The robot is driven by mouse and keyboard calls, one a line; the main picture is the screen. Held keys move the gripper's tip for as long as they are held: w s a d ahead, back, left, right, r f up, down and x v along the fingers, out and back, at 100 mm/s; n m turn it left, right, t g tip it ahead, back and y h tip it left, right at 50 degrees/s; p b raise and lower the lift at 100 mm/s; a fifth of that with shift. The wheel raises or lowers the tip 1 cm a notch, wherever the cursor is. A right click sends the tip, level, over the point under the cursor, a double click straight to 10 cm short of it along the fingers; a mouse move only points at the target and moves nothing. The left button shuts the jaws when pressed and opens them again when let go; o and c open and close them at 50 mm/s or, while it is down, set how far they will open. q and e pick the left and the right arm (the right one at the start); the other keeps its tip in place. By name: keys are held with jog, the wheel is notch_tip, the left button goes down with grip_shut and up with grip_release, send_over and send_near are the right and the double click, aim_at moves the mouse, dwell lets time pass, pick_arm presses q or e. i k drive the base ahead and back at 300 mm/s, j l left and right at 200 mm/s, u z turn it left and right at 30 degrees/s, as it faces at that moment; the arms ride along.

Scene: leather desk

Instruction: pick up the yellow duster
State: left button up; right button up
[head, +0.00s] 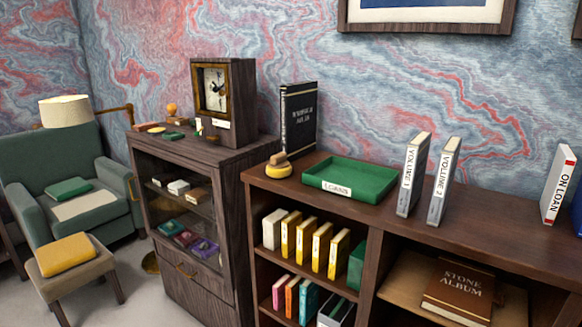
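A folded yellow cloth or pad (66,255) lies on the footstool (80,275) at the lower left. I cannot tell for certain which of these two is the yellow duster. Neither of my grippers is in the head view.
A green tray (350,178), a black book (298,120) and upright white volumes (413,175) stand on the bookcase top (480,235). A clock (222,95) stands on the glass-fronted cabinet (190,215). A green armchair (105,180) is behind the footstool.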

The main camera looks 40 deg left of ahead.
aim_at(278, 167)
jog(key=i+j, duration=0.2)
jog(key=j, duration=0.2)
jog(key=i+j+u, duration=0.1)
jog(key=j, duration=0.35)
jog(key=i+j, duration=0.35)
